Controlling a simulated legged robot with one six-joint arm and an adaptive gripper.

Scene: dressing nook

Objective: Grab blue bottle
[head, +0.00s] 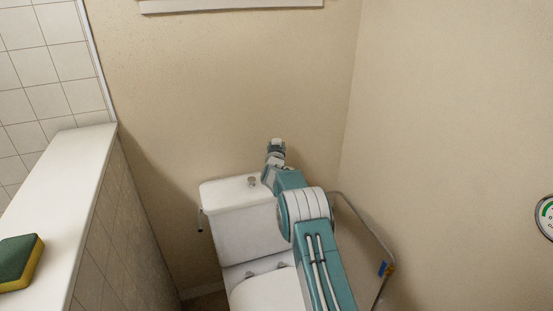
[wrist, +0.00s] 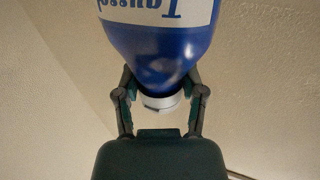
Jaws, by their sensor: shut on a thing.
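The blue bottle (wrist: 155,55) fills the upper middle of the wrist view. It has a white label with dark lettering that is cut off by the top edge, and a white cap (wrist: 160,102) pointing toward my gripper's palm. My gripper (wrist: 163,85) is shut on the bottle, one finger on each side of its narrowing end near the cap. In the head view my arm reaches out over the toilet, and its far end is small near the wall. I cannot make out the bottle there.
A white toilet (head: 238,225) stands in the corner below my arm. A metal rail (head: 366,222) with a small blue patch is to its right. A white-topped half wall (head: 62,190) runs on the left, with a green and yellow sponge (head: 20,262) on it. A round gauge (head: 545,215) is at the right edge.

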